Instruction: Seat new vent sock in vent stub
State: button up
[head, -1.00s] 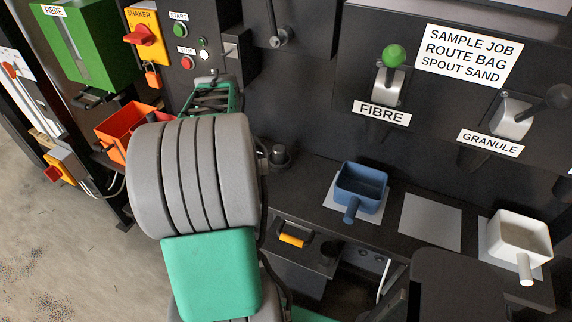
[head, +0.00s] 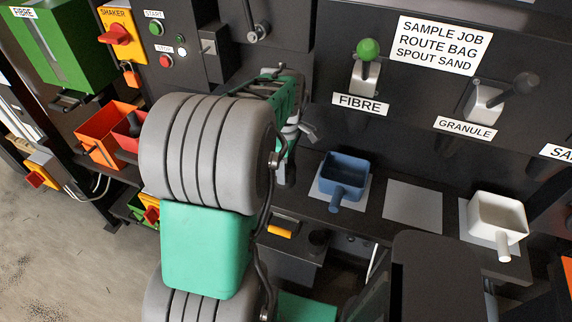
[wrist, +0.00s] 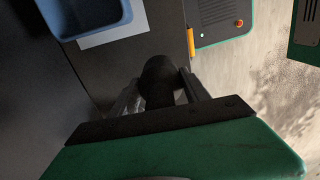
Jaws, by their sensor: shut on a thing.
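My gripper (wrist: 160,82) is shut on a dark, roughly cylindrical thing (wrist: 159,72), which I take to be the new vent sock. It sits between the two grey fingers in the wrist view. In the head view my gripper (head: 289,150) points down above the dark shelf, left of the blue scoop; my arm hides most of what it holds. A short dark round stub (head: 318,239) stands beside the orange handle, lower and nearer than the gripper. I cannot tell for sure that it is the vent stub. The held thing appears apart from it.
The blue scoop (head: 344,173) and white scoop (head: 497,216) stand on pale pads on the shelf. The orange handle (head: 279,231) lies below the shelf edge. Orange bins (head: 102,136) are at left. The fibre lever (head: 367,51) and granule lever (head: 525,83) project from the panel.

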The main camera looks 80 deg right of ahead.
jog(key=shift+f+b, duration=1.2)
jog(key=shift+f, duration=0.95)
jog(key=o, duration=1.6)
jog(key=shift+r, duration=0.1)
